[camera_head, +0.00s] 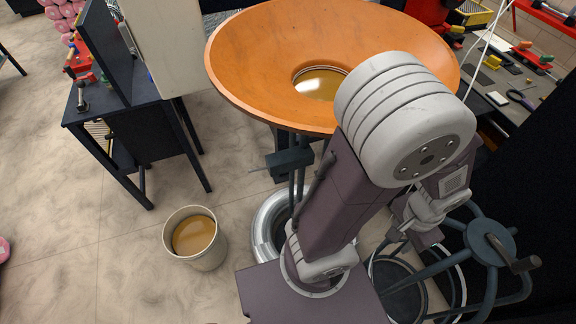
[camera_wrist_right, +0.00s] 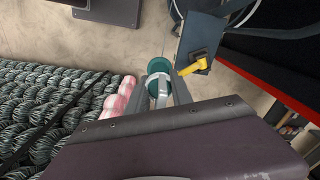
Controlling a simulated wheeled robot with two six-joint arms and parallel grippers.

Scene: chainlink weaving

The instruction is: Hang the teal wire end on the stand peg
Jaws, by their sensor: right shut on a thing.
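In the right wrist view my right gripper (camera_wrist_right: 161,97) is shut on the rounded teal wire end (camera_wrist_right: 158,75). A thin teal strand runs up from it. A dark block with a yellow peg-like piece (camera_wrist_right: 191,67) stands just right of the fingers, apart from the teal end. I cannot tell whether this is the stand peg. In the head view a grey and purple arm of mine fills the centre right.
A large orange funnel (camera_head: 262,52) stands at the back centre. A bucket of brown liquid (camera_head: 205,258) and a dark table (camera_head: 150,135) are at left. A dark wheeled frame (camera_head: 487,240) is at right. Coiled wire rolls (camera_wrist_right: 45,115) and pink rolls (camera_wrist_right: 118,96) lie left of the right gripper.

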